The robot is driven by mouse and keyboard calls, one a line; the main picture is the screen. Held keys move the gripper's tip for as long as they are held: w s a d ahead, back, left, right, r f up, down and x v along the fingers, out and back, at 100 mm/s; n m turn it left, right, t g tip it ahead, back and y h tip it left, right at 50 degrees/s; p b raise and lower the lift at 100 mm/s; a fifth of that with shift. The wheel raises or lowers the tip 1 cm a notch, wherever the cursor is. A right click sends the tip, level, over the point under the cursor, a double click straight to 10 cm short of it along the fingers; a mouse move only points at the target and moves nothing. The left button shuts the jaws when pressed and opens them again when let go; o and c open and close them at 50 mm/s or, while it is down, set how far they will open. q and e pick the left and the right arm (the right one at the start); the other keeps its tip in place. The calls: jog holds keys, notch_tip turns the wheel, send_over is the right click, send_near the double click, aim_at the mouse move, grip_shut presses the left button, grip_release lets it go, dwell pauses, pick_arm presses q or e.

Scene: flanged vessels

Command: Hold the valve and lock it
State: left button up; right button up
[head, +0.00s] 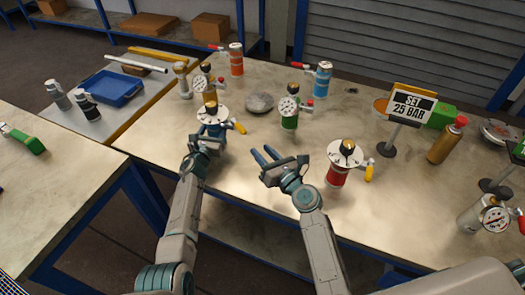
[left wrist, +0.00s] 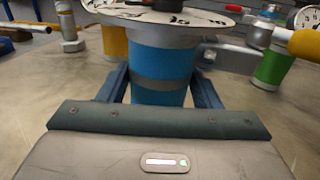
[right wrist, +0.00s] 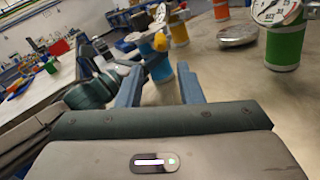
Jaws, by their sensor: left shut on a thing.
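The blue vessel (head: 211,131) stands upright on the workbench, with a white dial-like flange (head: 209,114) on top and a yellow-handled valve lever (head: 240,127) at its right side. My left gripper (head: 206,144) is shut on its body from the front; in the left wrist view the fingers flank the blue-and-grey-banded body (left wrist: 160,72), and the lever's yellow end (left wrist: 305,43) shows at the right. My right gripper (head: 266,156) is open and empty, to the right of this vessel. The right wrist view shows the vessel (right wrist: 161,68) beyond its fingers.
A red vessel (head: 338,177) with a yellow handle stands to the right. A "SET 25 BAR" sign (head: 412,104), green gauge vessel (head: 289,121) and grey disc (head: 260,102) stand or lie behind.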

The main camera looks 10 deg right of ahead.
jog(key=shift+w, duration=0.1)
jog(key=c, duration=0.3)
jog(key=shift+w+r+n+y, duration=0.2)
jog(key=shift+n+y, duration=0.1)
jog(key=shift+n, duration=0.4)
grip_shut()
jog(key=n+g+y, duration=0.3)
jog(key=n+g, duration=0.3)
jog(key=n, duration=1.3)
send_near(238, 126)
jog(key=r, duration=0.2)
jog(key=w+d+r+n+g, duration=0.2)
jog(key=d+r+n+g, duration=0.4)
jog(key=n, duration=0.8)
jog(key=w+a+f+t, duration=0.1)
jog(key=w+a+f, duration=0.3)
jog(key=a+f, duration=0.4)
jog(key=shift+a+f+n+t, duration=0.3)
jog(key=shift+a+f+t, duration=0.1)
jog(key=shift+a, duration=0.05)
